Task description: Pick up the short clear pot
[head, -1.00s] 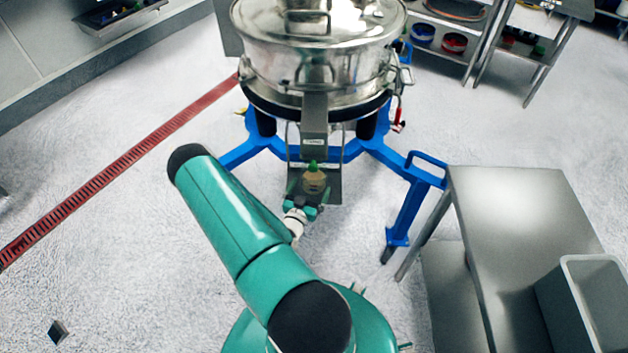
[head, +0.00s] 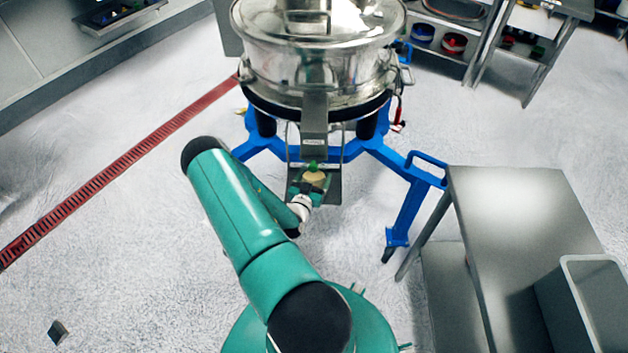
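A small pot with a tan body and a green knob on top (head: 314,174) stands on the metal shelf (head: 335,188) under the sifter's spout. Whether its wall is clear is too small to tell. My gripper (head: 312,188) is at the pot, with its green fingers around the pot's lower part. The pot hides the fingertips, so I cannot see whether they press on it.
The steel sifter (head: 318,65) rises above the pot, with its spout (head: 314,125) close over it. Blue frame legs (head: 408,205) spread on both sides. A steel table (head: 515,215) with a grey bin (head: 570,300) stands at right.

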